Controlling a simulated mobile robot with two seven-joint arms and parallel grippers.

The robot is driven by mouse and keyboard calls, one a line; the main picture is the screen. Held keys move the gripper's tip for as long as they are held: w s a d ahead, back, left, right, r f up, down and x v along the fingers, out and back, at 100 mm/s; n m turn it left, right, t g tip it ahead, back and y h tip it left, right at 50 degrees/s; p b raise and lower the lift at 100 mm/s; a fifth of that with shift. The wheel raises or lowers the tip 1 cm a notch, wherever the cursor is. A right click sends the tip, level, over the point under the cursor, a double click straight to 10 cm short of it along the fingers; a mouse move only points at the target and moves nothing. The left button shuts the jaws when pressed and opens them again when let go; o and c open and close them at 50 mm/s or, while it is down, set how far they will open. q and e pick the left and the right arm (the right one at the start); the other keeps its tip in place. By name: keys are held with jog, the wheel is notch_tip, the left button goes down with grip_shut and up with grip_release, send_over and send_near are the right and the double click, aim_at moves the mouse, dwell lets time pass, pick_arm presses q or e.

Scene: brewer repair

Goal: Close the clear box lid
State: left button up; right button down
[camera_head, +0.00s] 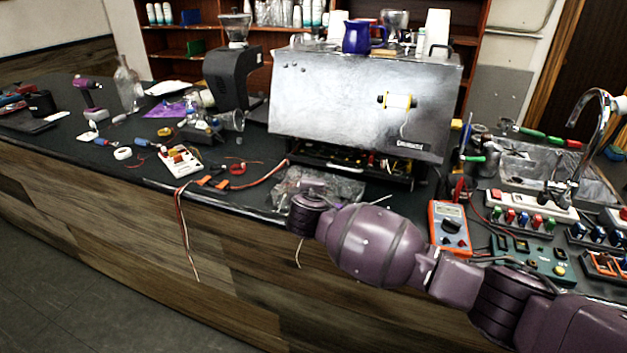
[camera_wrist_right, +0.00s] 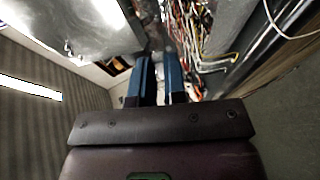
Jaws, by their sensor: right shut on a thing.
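The clear box (camera_head: 345,187) sits at the front edge of the dark counter, below the brewer. It is see-through and crumpled-looking in the head view, and my right arm covers its front, so I cannot tell the lid's exact angle. My right wrist is at the box's front left, and its fingers are hidden in the head view. In the right wrist view my right gripper (camera_wrist_right: 158,75) shows two blue fingers with a narrow gap, shut on a thin part that seems to be the clear box lid. My left gripper is not in view.
The silver brewer (camera_head: 365,105) stands behind the box, with an open wiring bay below it. An orange multimeter (camera_head: 449,227) lies right of my arm. Orange-clipped wires (camera_head: 213,182) lie to the left. A white power strip (camera_head: 180,162) is further left.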

jog(key=f, duration=0.2)
jog(key=shift+s+a+f+b, duration=0.15)
jog(key=shift+s+f+b, duration=0.15)
jog(key=shift+f, duration=0.1)
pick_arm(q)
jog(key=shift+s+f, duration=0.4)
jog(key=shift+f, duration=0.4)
pick_arm(e)
jog(key=shift+s+f, duration=0.1)
jog(key=shift+f, duration=0.4)
jog(key=c, duration=1.2)
grip_release()
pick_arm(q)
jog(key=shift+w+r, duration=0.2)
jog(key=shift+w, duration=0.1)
pick_arm(e)
jog(key=shift+o, duration=0.2)
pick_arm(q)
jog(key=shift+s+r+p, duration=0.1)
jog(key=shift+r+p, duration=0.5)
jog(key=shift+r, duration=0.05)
pick_arm(e)
jog(key=v, duration=1)
jog(key=shift+s, duration=0.35)
